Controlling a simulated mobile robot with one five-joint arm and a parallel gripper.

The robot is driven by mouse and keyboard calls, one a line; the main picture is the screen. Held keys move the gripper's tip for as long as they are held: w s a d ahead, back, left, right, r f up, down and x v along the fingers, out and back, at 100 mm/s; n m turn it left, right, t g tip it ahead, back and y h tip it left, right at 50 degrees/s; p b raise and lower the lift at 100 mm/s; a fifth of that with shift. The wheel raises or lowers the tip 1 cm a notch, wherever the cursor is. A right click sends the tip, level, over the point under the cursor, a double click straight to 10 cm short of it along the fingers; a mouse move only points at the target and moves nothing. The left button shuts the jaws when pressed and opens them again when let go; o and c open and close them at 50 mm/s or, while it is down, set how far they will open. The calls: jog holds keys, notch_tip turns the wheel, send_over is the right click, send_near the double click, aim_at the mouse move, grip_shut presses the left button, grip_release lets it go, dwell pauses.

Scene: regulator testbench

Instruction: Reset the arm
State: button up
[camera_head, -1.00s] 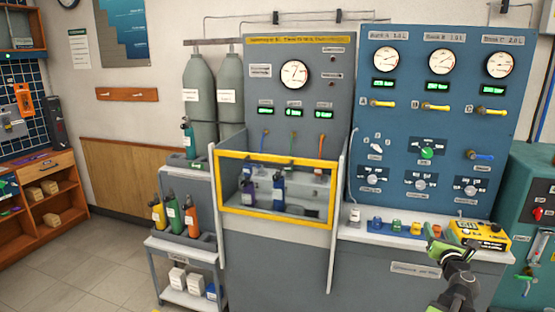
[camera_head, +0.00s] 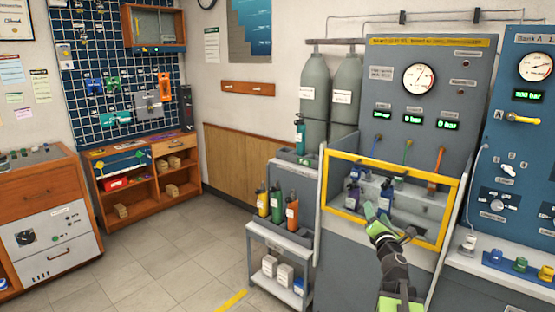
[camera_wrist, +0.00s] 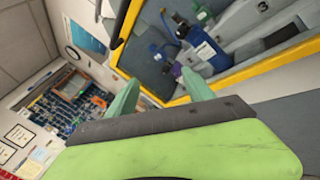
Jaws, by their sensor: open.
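My arm reaches up in the lower right of the head view, and my gripper (camera_head: 372,212) is in front of the yellow-framed window of the grey test bench (camera_head: 378,52). In the wrist view my gripper (camera_wrist: 160,98) shows two green fingers spread apart with nothing between them. The yellow frame (camera_wrist: 148,93) lies just beyond the fingertips. A blue bottle (camera_wrist: 207,48) with a dark top stands behind the frame. A purple bottle (camera_head: 352,198) and a blue bottle (camera_head: 385,196) show behind the frame in the head view; my gripper partly covers that area.
A grey cart (camera_head: 282,237) with yellow, green and orange bottles stands left of the bench. Two grey cylinders (camera_head: 314,95) stand behind it. A blue panel (camera_head: 520,120) is at the right. A wooden shelf (camera_head: 150,190) and a pegboard stand at the left. The floor between is clear.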

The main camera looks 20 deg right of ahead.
jog(key=w+a+f+m+g, duration=0.1)
jog(key=w+a+f+m, duration=0.15)
jog(key=a, duration=0.45)
jog(key=w+a+f+m+g, duration=0.1)
jog(key=w+a+m, duration=0.25)
jog(key=a, duration=0.35)
jog(key=s+a+f+m+g+y, duration=0.2)
jog(key=s+a+f+m+g, duration=0.15)
jog(key=a+f+m, duration=0.4)
jog(key=s+a+f+m+g+y, duration=0.25)
jog(key=a+f+m+g, duration=0.2)
jog(key=a+f, duration=0.55)
jog(key=s+a+f+m+g+y, duration=0.1)
jog(key=s+a+f+m+g, duration=0.2)
jog(key=s, duration=0.4)
jog(key=s+a+f+m+g+y, duration=0.1)
jog(key=s+a+f+m+g, duration=0.2)
jog(key=s, duration=0.5)
notch_tip(320, 180, up, 17)
jog(key=g+p, duration=0.1)
jog(key=p, duration=1.4)
jog(key=shift+a+g, duration=0.3)
jog(key=shift+a, duration=0.05)
